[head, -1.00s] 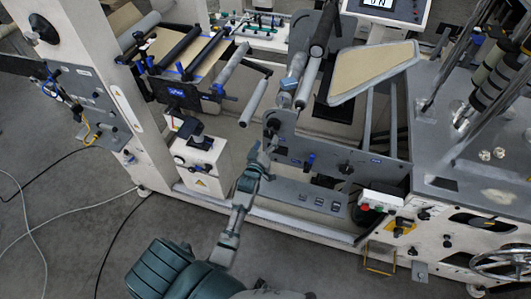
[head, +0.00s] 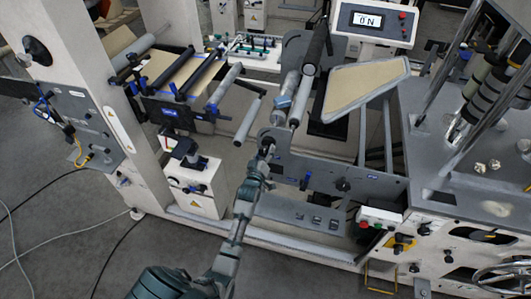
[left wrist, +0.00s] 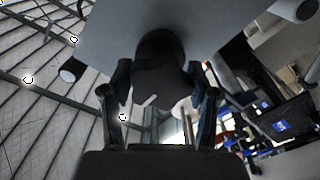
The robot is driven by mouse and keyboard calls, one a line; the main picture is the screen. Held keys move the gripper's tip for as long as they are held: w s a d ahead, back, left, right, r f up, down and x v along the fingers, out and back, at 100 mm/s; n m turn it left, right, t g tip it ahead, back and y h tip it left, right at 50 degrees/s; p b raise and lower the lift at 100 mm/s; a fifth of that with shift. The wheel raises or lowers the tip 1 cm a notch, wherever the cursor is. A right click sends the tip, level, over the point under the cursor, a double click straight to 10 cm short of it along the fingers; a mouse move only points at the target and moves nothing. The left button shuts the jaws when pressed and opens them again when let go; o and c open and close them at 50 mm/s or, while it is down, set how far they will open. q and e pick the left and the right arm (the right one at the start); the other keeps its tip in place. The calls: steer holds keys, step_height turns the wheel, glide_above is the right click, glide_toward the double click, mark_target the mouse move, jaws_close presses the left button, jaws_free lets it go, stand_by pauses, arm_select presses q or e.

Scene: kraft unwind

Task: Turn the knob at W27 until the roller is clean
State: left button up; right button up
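A black knob (left wrist: 160,65) sits on a grey side plate (left wrist: 200,20) in the left wrist view. In the head view the plate (head: 320,170) stands in the middle, with the knob (head: 267,146) at its left end. My left gripper (head: 262,158) reaches up to this knob from below. In the left wrist view its two fingers (left wrist: 160,95) stand apart, one on each side of the knob; firm contact is not clear. A grey roller (head: 301,98) slants up behind the plate. No W27 label is readable, and the roller's cleanliness cannot be told. My right gripper is out of view.
A tan triangular panel (head: 365,88) and a display (head: 370,21) stand behind the plate. A control box with buttons (head: 379,217) is to the right. A short free-ended roller (head: 247,122) lies left of the knob. Cables lie on the floor at left.

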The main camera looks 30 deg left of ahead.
arm_select(q)
steer(key=shift+m+p, duration=0.55)
steer(key=shift+m, duration=0.65)
steer(key=m+p, duration=0.1)
steer(key=m, duration=0.4)
steer(key=shift+m, duration=0.3)
steer(key=m, duration=0.2)
steer(key=shift+f+m, duration=0.1)
steer(key=shift+m, duration=0.3)
steer(key=m, duration=0.4)
steer(key=o, duration=1.2)
steer(key=shift+c, duration=0.2)
steer(key=shift+s+p, duration=0.1)
steer(key=shift+p, duration=0.2)
steer(key=shift+s+d, duration=0.1)
steer(key=shift+s, duration=0.25)
steer(key=p+v, duration=0.3)
steer(key=v, duration=0.3)
